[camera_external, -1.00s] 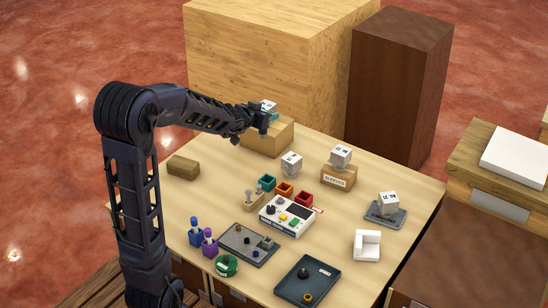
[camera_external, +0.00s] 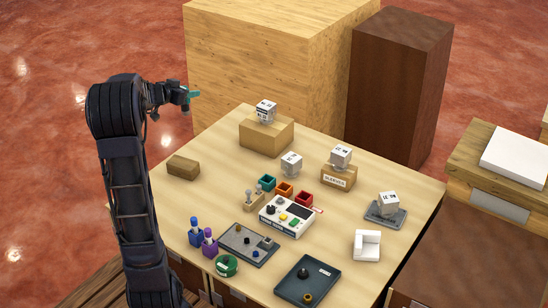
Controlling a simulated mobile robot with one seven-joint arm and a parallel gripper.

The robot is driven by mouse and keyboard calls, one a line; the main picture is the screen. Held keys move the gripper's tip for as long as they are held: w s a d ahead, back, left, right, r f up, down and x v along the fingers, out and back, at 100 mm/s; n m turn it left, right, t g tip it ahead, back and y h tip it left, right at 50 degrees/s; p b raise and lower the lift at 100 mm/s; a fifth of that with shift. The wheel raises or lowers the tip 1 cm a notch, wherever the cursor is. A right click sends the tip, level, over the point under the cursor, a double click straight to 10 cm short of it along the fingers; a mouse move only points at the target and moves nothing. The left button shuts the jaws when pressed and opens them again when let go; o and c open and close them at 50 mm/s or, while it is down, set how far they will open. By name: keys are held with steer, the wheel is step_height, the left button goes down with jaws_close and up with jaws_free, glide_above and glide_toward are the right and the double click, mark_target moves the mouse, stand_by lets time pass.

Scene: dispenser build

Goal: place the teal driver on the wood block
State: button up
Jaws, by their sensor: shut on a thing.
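My gripper (camera_external: 182,95) is shut on the teal driver (camera_external: 192,93), a small teal piece showing at the jaw tips. It holds the driver in the air, at the upper left, clear of the table. The wood block (camera_external: 183,166) is a small brown block lying on the left part of the table, below the gripper in the picture. Its top is bare. The jaws themselves are small and partly hidden.
A cardboard box (camera_external: 266,138) with a white cube device (camera_external: 265,110) on it stands at the table's back. Teal, orange and red bins, a white control box (camera_external: 287,216) and blue and purple drivers (camera_external: 196,231) are mid-table and front. Table around the block is clear.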

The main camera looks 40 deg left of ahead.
steer(key=shift+s+a, duration=0.9)
steer(key=shift+a, duration=0.1)
glide_above(186, 160)
step_height(186, 160, down, 20)
steer(key=shift+a+f, duration=0.1)
steer(key=o, duration=1.1)
steer(key=shift+f, duration=0.1)
steer(key=shift+c, duration=0.2)
